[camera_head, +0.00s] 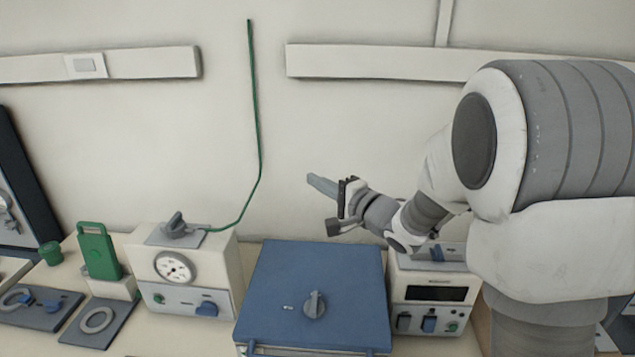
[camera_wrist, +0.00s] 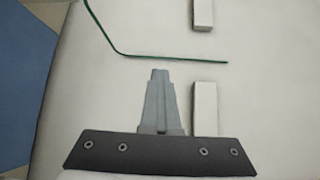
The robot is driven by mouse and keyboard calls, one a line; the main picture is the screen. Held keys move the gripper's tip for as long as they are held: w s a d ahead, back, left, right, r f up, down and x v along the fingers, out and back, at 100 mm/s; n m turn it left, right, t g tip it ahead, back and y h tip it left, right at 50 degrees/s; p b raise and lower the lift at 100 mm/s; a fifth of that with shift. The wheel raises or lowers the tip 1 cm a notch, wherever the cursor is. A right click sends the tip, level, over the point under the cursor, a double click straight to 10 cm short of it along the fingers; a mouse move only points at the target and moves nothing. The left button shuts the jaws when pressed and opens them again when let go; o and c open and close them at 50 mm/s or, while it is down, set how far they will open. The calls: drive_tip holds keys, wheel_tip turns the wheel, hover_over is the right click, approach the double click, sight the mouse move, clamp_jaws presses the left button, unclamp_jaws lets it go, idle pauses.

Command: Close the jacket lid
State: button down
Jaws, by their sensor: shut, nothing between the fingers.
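The blue jacket lid (camera_head: 275,285) shows in the middle foreground of the head view, with a grey knob (camera_head: 314,305) on top. It looks roughly flat, but its front edge is cut off near the bottom of the frame, so I cannot tell whether it sits fully down. My gripper (camera_head: 312,179) is above and behind the lid, in the air in front of the wall and touching nothing. Its fingers (camera_wrist: 160,73) are shut together and empty in the wrist view. A blue surface, probably the lid (camera_wrist: 22,90), shows at the left edge there.
A cream box with a dial gauge (camera_head: 174,267) stands left of the lid, with a green cable (camera_head: 256,120) rising from it. A box with a dark display (camera_head: 436,293) stands to the right.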

drive_tip(key=c, duration=1.6)
unclamp_jaws()
drive_tip(key=c, duration=1.1)
unclamp_jaws()
drive_tip(key=shift+d, duration=0.1)
drive_tip(key=b+v, duration=0.2)
drive_tip(key=v, duration=1.5)
drive_tip(key=shift+s, duration=0.15)
